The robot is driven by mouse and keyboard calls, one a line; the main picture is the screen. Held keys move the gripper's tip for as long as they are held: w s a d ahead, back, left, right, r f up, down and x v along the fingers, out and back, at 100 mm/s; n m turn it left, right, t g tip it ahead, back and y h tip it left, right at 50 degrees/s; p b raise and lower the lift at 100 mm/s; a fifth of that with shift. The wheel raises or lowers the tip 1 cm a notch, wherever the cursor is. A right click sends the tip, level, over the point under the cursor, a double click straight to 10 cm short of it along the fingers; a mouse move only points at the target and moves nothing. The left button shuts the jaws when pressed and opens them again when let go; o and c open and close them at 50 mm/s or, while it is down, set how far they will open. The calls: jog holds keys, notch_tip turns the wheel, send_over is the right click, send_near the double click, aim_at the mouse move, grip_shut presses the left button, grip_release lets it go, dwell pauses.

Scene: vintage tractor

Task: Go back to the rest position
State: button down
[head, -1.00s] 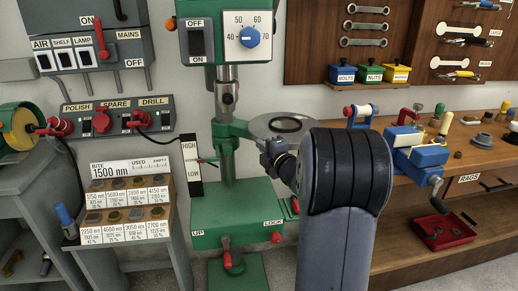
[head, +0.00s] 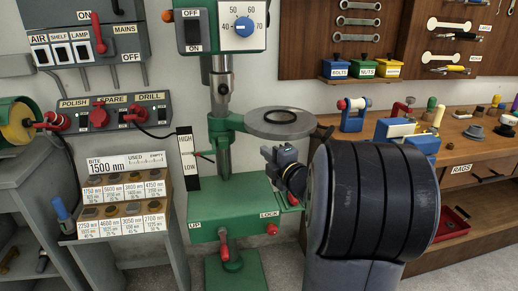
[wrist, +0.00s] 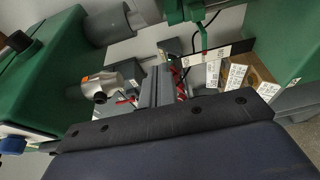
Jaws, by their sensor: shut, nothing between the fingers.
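My gripper (head: 272,158) is shut and empty in the head view, just below and in front of the round grey drill table (head: 285,122). My dark arm link fills the lower right of that view and hides part of the bench.
The green drill press base (head: 235,205) has red levers. A bit rack (head: 125,205) stands to its left, below a socket panel (head: 100,115). The wooden bench (head: 470,150) with a blue vise (head: 400,130) is at right. Green machine bodies (wrist: 45,75) flank the wrist view.

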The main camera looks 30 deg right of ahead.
jog(key=shift+s, duration=0.55)
